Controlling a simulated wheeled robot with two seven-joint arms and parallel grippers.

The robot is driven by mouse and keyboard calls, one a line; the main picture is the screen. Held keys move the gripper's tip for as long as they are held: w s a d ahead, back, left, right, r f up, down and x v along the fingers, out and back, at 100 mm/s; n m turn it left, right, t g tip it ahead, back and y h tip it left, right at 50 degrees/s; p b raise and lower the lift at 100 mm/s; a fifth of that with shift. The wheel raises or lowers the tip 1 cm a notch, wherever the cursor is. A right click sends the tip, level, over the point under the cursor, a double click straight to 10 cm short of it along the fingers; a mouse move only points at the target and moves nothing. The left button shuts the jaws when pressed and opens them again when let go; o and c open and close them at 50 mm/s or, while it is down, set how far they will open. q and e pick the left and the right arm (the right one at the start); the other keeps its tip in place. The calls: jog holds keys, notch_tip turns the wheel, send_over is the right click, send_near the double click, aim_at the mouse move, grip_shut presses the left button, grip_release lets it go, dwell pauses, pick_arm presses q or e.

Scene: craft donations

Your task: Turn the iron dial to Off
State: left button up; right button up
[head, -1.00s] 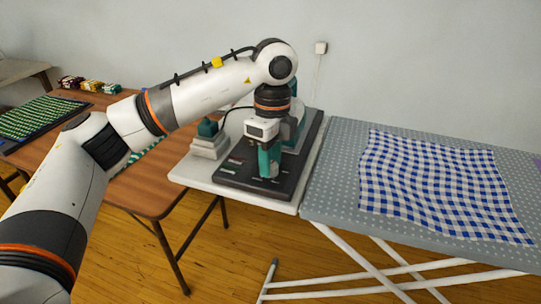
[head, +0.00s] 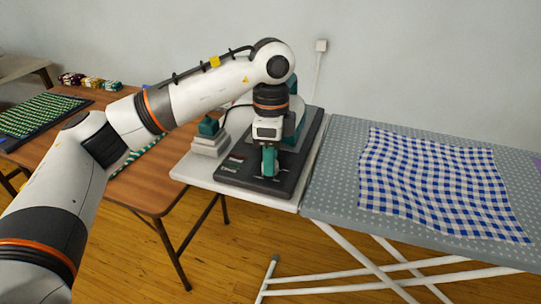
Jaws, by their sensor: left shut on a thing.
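The dark iron base (head: 228,178) lies on the white table end, with small pale labels on its top. A teal and grey body (head: 298,126), apparently the iron, stands at its back behind my left gripper. My left gripper (head: 269,174) points straight down at the front middle of the dark base, its teal fingers shut on the iron dial. The dial itself is hidden by the fingers, so I cannot read its setting. My right gripper is not in view.
A grey dotted ironing board (head: 335,165) with a blue checked cloth (head: 430,185) stands at the right. A white stepped block with a teal top (head: 208,145) stands left of the base. A brown table (head: 150,190) holds a green patterned mat (head: 40,117).

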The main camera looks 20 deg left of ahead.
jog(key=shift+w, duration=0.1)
pick_arm(q)
jog(key=o, duration=1)
jog(key=shift+c, duration=0.2)
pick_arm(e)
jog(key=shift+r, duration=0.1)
pick_arm(q)
jog(key=r, duration=0.6)
jog(key=shift+w+r, duration=0.2)
jog(key=shift+r, duration=0.6)
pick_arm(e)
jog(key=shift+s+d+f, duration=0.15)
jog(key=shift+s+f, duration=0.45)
